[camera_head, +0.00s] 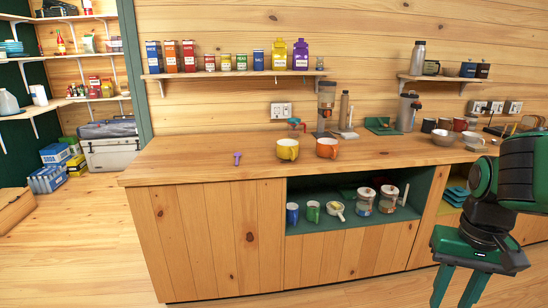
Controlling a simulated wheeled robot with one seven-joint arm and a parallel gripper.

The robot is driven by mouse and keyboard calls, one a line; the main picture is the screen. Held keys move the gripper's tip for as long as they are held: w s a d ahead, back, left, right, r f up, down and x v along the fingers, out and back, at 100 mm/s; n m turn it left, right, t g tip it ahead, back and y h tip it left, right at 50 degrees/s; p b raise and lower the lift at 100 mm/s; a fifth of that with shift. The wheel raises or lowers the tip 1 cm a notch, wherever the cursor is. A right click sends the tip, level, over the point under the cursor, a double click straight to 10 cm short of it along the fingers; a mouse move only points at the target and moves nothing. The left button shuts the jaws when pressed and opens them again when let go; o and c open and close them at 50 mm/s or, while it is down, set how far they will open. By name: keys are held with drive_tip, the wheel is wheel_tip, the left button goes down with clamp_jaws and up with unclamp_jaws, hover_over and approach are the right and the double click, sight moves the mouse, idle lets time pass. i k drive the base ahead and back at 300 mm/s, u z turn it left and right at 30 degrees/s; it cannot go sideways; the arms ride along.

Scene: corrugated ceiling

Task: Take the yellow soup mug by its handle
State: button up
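The yellow soup mug (287,150) stands upright on the wooden counter (210,160), left of an orange mug (327,148). Its handle appears to be at its front side, but is small in this view. My gripper (457,292) hangs at the lower right, in front of the counter and well below and to the right of the mug. Its two green fingers point down and stand apart, with nothing seen between them. The lower ends of the fingers run to the bottom edge of the picture.
A purple object (237,158) lies on the counter to the left of the mug. A coffee grinder (326,108) stands behind the mugs. An open cubby (335,228) below holds mugs and jars. Shelves of boxes and bottles (280,54) hang above. The counter's left part is mostly clear.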

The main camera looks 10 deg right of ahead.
sight(286, 148)
drive_tip(key=k, duration=0.85)
drive_tip(key=z, duration=0.05)
drive_tip(key=i, duration=1.5)
drive_tip(key=u, duration=0.7)
drive_tip(key=i, duration=1.55)
drive_tip(key=z, duration=0.3)
